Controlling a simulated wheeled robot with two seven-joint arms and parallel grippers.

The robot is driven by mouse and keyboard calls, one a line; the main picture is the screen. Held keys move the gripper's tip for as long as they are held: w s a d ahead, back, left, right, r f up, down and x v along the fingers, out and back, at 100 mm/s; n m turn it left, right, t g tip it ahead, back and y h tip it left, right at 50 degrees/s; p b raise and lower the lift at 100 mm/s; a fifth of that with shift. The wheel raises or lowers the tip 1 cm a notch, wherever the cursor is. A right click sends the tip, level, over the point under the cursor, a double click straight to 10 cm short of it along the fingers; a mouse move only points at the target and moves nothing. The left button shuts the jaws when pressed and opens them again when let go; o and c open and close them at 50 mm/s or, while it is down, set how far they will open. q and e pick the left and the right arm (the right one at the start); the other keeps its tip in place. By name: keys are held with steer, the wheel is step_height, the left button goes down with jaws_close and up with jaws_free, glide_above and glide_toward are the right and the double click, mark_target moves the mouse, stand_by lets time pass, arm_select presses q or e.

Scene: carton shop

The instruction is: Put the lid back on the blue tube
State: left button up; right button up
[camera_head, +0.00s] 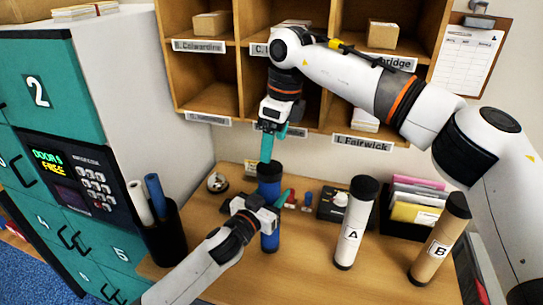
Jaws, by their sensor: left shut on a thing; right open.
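The blue tube (269,240) stands upright on the wooden table, near the middle. A dark lid (269,170) sits on its top end; whether it is fully seated I cannot tell. My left gripper (271,212) is shut on the tube around its middle and hides part of it. My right gripper (273,140) is open just above the lid, its teal fingers pointing down. Nothing shows between its fingers.
White tube A (348,235) and brown tube B (437,245) stand at the right, both dark-capped. A black holder (170,245) with rolls stands at the left. Behind are a bell (217,182), small red and blue items, a black tray (396,224) with envelopes, and wooden pigeonholes (222,97).

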steer(key=r, duration=0.5)
steer(key=shift+s+d+r, duration=0.2)
steer(key=shift+d+r, duration=0.05)
steer(key=shift+d, duration=0.15)
arm_select(q)
steer(key=o, duration=1.4)
steer(key=shift+o, duration=0.2)
steer(key=shift+a, duration=0.1)
